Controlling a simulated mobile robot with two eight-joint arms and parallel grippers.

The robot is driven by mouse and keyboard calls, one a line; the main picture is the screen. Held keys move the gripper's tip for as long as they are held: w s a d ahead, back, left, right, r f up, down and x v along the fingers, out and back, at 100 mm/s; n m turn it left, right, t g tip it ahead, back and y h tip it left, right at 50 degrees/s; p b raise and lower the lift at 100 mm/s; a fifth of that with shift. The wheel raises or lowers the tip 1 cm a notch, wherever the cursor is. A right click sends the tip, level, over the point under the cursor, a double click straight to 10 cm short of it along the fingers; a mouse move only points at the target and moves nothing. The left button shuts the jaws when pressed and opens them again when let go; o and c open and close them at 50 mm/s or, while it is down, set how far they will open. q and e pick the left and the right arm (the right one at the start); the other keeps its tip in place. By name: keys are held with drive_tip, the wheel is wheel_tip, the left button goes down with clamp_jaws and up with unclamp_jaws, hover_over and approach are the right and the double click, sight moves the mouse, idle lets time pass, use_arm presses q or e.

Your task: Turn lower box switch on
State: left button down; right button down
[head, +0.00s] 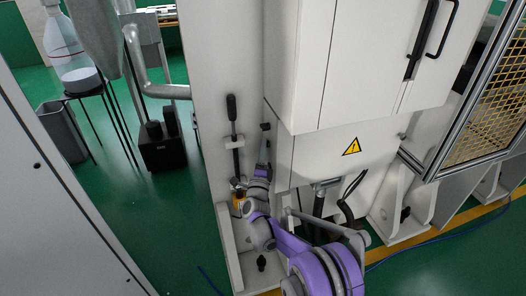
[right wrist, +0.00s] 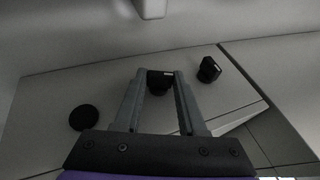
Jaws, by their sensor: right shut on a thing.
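The lower box (head: 358,137) is a white housing with a yellow warning triangle, below a larger white cabinet. My right arm reaches up along its left side, and my right gripper (head: 265,152) is small and partly hidden there in the head view. In the right wrist view my right gripper (right wrist: 160,80) has its two grey fingers on either side of a small black switch knob (right wrist: 159,84), shut on it. The knob sits on a pale panel; its on or off position cannot be read. My left gripper is not in view.
On the same panel are a round black button (right wrist: 83,118) and another black knob (right wrist: 209,69). A black-handled lever (head: 232,115) stands left of my right gripper. A mesh guard (head: 490,95) is at the right.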

drive_tip(key=shift+f+m+t+h+b, duration=0.25)
drive_tip(key=shift+m+t+h+b, duration=0.55)
drive_tip(key=shift+m+t+b, duration=0.25)
drive_tip(key=shift+c, duration=2.4)
unclamp_jaws()
drive_tip(key=b+v, duration=0.1)
drive_tip(key=v, duration=0.9)
drive_tip(key=shift+s+f, duration=0.25)
drive_tip(key=shift+a, duration=0.1)
